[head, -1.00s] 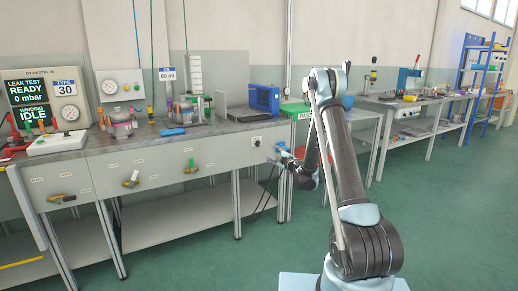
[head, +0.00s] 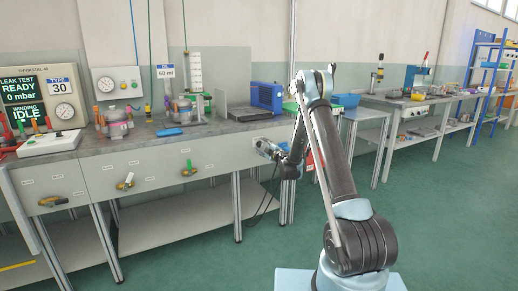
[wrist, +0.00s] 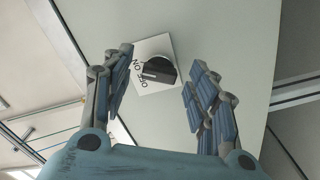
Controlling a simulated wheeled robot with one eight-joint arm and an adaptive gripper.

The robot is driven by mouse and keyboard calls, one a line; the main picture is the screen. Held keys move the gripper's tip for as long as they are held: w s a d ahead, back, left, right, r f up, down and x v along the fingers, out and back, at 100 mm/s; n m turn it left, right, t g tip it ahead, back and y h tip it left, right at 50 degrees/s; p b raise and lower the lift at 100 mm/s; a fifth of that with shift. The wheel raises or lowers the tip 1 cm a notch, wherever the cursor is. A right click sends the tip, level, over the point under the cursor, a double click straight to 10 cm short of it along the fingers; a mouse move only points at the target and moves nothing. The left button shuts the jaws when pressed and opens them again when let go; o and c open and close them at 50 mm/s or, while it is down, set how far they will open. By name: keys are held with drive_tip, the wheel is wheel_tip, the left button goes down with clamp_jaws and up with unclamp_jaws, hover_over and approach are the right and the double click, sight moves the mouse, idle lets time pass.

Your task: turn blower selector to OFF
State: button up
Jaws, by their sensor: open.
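The blower selector is a black knob (wrist: 158,69) on a square white plate (wrist: 148,86) marked ON and OFF, set in a pale panel. The wrist view shows it from close up. Its handle lies between the two marks' side and the knob's middle; I cannot tell for sure which mark it points to. My gripper (wrist: 161,60) is open, with one finger on each side of the knob and nothing between them but the knob. Whether they touch it is unclear. In the head view my gripper (head: 264,147) is at the bench front and hides the selector.
Dark cables hang below the gripper. The green floor is clear at right.

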drive_tip(key=shift+w+a, duration=0.25)
drive_tip(key=shift+w, duration=0.05)
drive_tip(key=shift+a, duration=0.15)
drive_tip(key=c, duration=1.1)
drive_tip(key=shift+o, duration=0.2)
drive_tip(key=shift+s+n, duration=0.1)
drive_tip(key=shift+n, duration=0.4)
drive_tip(key=n, duration=0.5)
drive_tip(key=shift+s+a+n, duration=0.1)
drive_tip(key=shift+n, duration=0.2)
drive_tip(key=n, duration=0.5)
drive_tip(key=shift+n, duration=0.4)
